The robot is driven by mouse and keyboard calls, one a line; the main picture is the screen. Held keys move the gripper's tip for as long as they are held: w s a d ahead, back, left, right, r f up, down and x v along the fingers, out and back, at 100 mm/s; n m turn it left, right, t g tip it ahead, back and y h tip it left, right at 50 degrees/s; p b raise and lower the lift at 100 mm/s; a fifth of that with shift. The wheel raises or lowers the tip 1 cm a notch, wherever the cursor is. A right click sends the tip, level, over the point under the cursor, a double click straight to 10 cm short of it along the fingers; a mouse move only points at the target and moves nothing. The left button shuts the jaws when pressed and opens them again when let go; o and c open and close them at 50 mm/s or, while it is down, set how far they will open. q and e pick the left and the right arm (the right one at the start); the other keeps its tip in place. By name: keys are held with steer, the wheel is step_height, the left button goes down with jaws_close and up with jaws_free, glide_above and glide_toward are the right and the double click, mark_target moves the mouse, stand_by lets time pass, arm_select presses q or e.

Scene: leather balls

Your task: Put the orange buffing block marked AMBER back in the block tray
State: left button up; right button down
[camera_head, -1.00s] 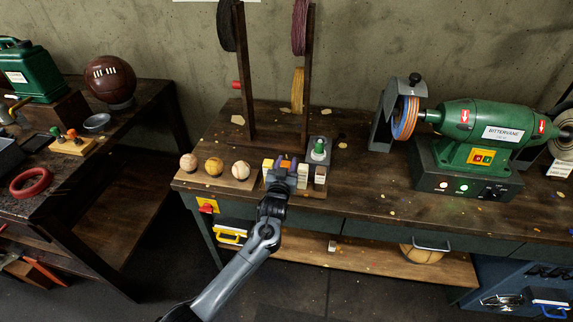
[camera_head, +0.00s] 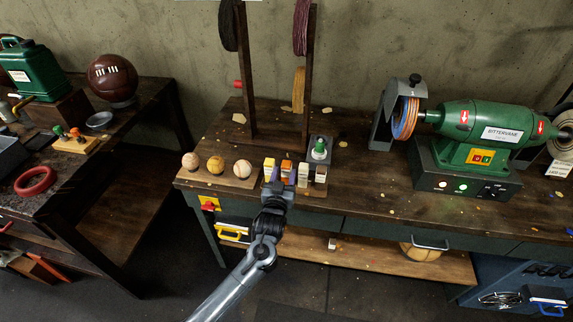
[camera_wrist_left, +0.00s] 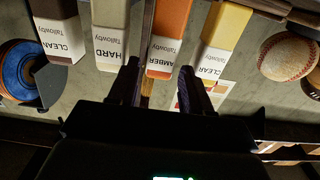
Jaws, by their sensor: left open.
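The orange block marked AMBER (camera_head: 287,168) stands upright in the row of blocks in the block tray (camera_head: 308,191), between a yellow block (camera_head: 269,166) and a pale grey block marked HARD (camera_head: 303,175). Its label reads clearly in the left wrist view (camera_wrist_left: 168,38). My left gripper (camera_head: 278,183) is open just in front of the row, at the bench's front edge. In the wrist view its fingers (camera_wrist_left: 160,72) are spread on either side of the orange block's lower end, with nothing gripped. Whether the block is fully seated is hidden. My right gripper is not in view.
A dark CLEAN block (camera_head: 320,174) ends the row. Three balls (camera_head: 215,166) sit on a board to the left. A green-knobbed box (camera_head: 319,149) and wooden posts with hanging loops stand behind. A green grinder (camera_head: 485,130) stands right; the bench between is mostly clear.

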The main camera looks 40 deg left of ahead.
arm_select(q)
steer(key=s+d+f+m+g+h, duration=0.2)
steer(key=s+d+f+g+h, duration=0.15)
steer(key=s+d, duration=0.45)
steer(key=s+d+f+m+g+h, duration=0.35)
steer(key=s+d, duration=0.25)
steer(key=s, duration=0.5)
steer(key=s+d+m+g, duration=0.1)
steer(key=s+d+g, duration=0.1)
steer(key=s, duration=0.6)
steer(key=s+d+m+g+h, duration=0.1)
steer(key=s+d+g, duration=0.1)
steer(key=s, duration=0.6)
steer(key=shift+s+f+g+h+p, duration=0.3)
steer(key=shift+f+g+p, duration=0.15)
steer(key=shift+g, duration=0.15)
steer(key=shift+w, duration=0.1)
step_height(320, 180, up, 39)
steer(key=p, duration=3.8)
steer(key=shift+p, duration=0.4)
steer(key=shift+f, duration=0.2)
